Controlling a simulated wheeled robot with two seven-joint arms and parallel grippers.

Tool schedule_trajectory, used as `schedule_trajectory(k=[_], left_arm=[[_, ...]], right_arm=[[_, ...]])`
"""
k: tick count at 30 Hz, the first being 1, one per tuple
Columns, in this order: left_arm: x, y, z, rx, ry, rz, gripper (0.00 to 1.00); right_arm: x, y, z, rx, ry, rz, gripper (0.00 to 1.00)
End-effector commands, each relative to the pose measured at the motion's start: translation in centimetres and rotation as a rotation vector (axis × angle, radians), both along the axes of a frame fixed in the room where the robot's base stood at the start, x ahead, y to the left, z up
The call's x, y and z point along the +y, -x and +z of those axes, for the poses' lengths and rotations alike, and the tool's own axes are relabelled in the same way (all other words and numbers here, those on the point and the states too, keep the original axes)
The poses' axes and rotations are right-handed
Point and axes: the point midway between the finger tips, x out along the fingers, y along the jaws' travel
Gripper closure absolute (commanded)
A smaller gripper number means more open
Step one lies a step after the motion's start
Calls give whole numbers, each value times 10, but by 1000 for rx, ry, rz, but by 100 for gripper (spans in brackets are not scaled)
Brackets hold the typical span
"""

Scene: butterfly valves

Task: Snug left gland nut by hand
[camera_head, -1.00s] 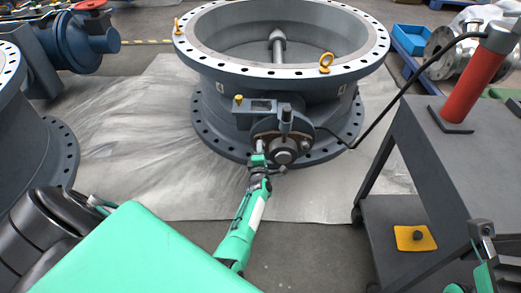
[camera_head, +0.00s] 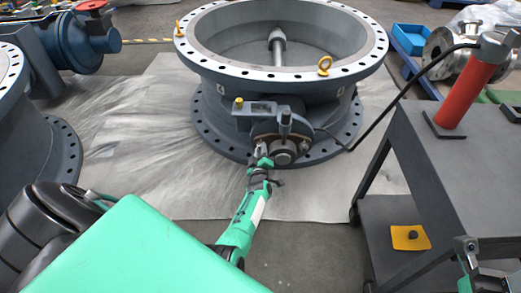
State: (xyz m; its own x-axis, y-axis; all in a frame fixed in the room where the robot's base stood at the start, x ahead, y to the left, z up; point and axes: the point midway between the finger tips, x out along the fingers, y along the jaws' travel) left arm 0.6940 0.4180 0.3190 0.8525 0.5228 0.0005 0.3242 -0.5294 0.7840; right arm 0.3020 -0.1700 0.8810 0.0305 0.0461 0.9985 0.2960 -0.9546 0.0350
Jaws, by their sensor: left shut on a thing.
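A large grey butterfly valve (camera_head: 225,92) stands on a pale sheet, with its gland and shaft end (camera_head: 284,157) facing me. The left gland nut is small and mostly hidden at my gripper's tips, on the left side of the shaft end. My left gripper (camera_head: 262,155) reaches up to that spot and is shut on what appears to be this nut. My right gripper (camera_head: 467,250) shows only partly at the lower right edge, away from the valve; its fingers cannot be made out clearly.
A dark cart (camera_head: 465,170) stands at the right, with a red cylinder (camera_head: 467,92) on top and a black hose running to the valve. A yellow pad (camera_head: 409,238) lies on its lower shelf. Another flanged body (camera_head: 45,150) stands at the left.

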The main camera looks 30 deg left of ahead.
Motion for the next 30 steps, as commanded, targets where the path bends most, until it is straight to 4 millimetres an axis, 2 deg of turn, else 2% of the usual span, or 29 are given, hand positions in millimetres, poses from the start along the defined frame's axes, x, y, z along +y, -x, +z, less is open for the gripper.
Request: schedule_trajectory(k=[30], left_arm=[[-2, 0, -1, 478, -774, -3, 96]], right_arm=[[1, -4, -6, 59, 6, 0, 64]])
